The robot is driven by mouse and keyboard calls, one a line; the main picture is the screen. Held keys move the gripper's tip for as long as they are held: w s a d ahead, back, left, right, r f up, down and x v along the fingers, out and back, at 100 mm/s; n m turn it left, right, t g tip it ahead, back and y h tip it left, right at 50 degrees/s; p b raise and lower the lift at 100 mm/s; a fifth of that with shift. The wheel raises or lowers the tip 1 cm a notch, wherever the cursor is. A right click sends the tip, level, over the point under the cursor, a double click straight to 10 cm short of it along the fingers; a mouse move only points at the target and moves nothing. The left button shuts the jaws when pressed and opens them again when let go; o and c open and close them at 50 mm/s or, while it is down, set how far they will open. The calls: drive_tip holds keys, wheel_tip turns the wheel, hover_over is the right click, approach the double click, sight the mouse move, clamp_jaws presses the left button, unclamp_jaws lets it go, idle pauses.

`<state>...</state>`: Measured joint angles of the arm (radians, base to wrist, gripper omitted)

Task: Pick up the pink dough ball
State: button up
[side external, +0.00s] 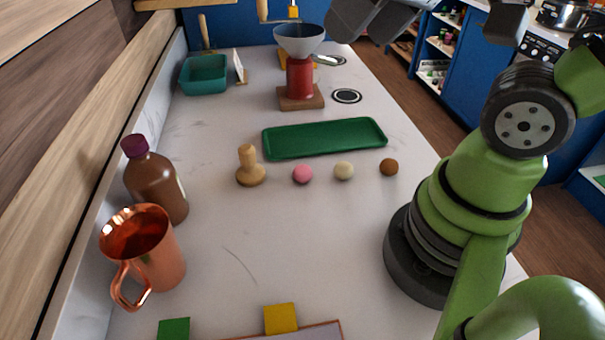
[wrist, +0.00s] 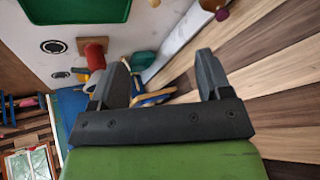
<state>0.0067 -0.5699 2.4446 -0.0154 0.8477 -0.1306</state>
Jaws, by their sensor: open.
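The pink dough ball (side external: 302,174) rests on the white counter in the side external view. It is between a wooden stamp (side external: 249,168) on its left and a cream dough ball (side external: 344,171) on its right. A brown dough ball (side external: 389,167) is further right. The pink ball does not show in the wrist view. In the wrist view my gripper (wrist: 165,78) is open, with its two dark fingers apart and nothing between them. In the side external view the dark gripper parts at the top right are high above the counter, away from the pink ball.
A green tray (side external: 325,138) lies just behind the balls. A red grinder with a grey bowl (side external: 299,42) stands behind it, with a teal bin (side external: 204,74) to its left. A brown bottle (side external: 155,180) and copper mug (side external: 142,250) stand at left.

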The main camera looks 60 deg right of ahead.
drive_tip(key=w+d+f+n+g, duration=0.2)
drive_tip(key=w+f+n, duration=0.2)
drive_tip(key=w+f, duration=0.15)
drive_tip(key=n+g+h, duration=0.2)
drive_tip(key=n+g, duration=0.2)
drive_tip(key=n, duration=0.4)
hover_over(303, 175)
drive_tip(key=f, duration=1.2)
drive_tip(key=a+f, duration=0.1)
drive_tip(key=f, duration=0.5)
drive_tip(key=shift+s+f, duration=0.15)
drive_tip(key=shift+f, duration=0.25)
drive_tip(key=shift+d+f, duration=0.25)
drive_tip(key=shift+f, duration=1.2)
drive_tip(key=shift+d+f, duration=0.2)
drive_tip(key=shift+f, duration=1.2)
drive_tip(key=c, duration=1)
